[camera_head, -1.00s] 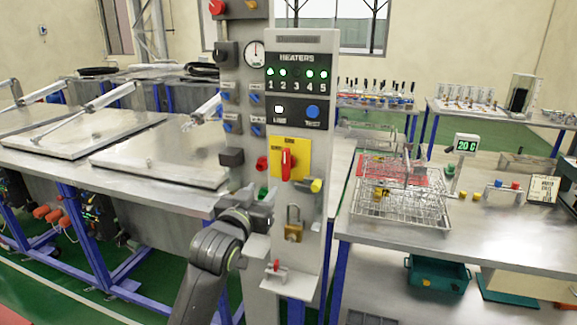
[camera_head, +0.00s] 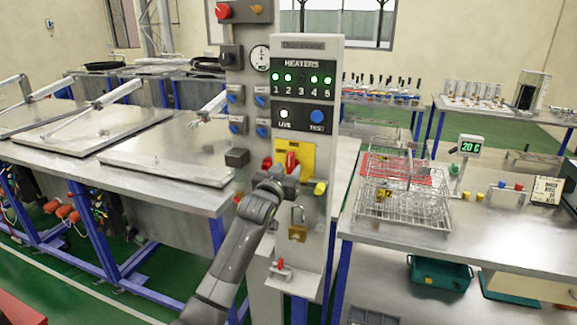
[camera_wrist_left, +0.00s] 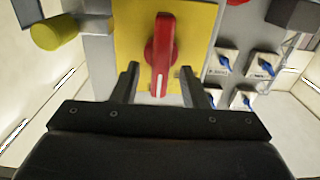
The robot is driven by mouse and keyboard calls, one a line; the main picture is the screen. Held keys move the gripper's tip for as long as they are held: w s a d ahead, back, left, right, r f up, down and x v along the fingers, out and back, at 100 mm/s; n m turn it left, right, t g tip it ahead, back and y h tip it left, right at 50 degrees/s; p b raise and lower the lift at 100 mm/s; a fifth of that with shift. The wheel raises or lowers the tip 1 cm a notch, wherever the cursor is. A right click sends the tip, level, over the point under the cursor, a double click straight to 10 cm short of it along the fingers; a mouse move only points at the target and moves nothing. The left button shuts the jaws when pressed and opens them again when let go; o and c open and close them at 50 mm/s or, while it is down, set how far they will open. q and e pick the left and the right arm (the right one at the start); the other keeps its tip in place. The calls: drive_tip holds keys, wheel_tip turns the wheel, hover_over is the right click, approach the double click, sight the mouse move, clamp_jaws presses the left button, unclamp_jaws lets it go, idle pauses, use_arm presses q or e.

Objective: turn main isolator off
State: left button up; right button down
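The main isolator is a yellow plate (camera_head: 309,160) on the grey control post with a red rotary handle (camera_head: 292,160). In the left wrist view the red handle (camera_wrist_left: 160,55) stands upright on the yellow plate (camera_wrist_left: 190,30), with a white mark near its lower end. My left gripper (camera_head: 287,177) is in front of the plate and hides the handle's lower part in the head view. In the wrist view its two fingers (camera_wrist_left: 163,85) are apart, one on each side of the handle's lower end, with gaps visible. My right gripper is not in view.
A brass padlock (camera_head: 298,231) hangs below the isolator, and a yellow knob (camera_head: 320,188) sticks out beside it. Above is the heater panel (camera_head: 303,78) with several green lamps and a white LIVE lamp (camera_head: 284,113) lit. Small blue switches (camera_head: 236,125) sit to the left.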

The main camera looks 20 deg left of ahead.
use_arm(q)
drive_tip(key=shift+w, duration=0.75)
drive_tip(key=shift+c, duration=0.3)
clamp_jaws()
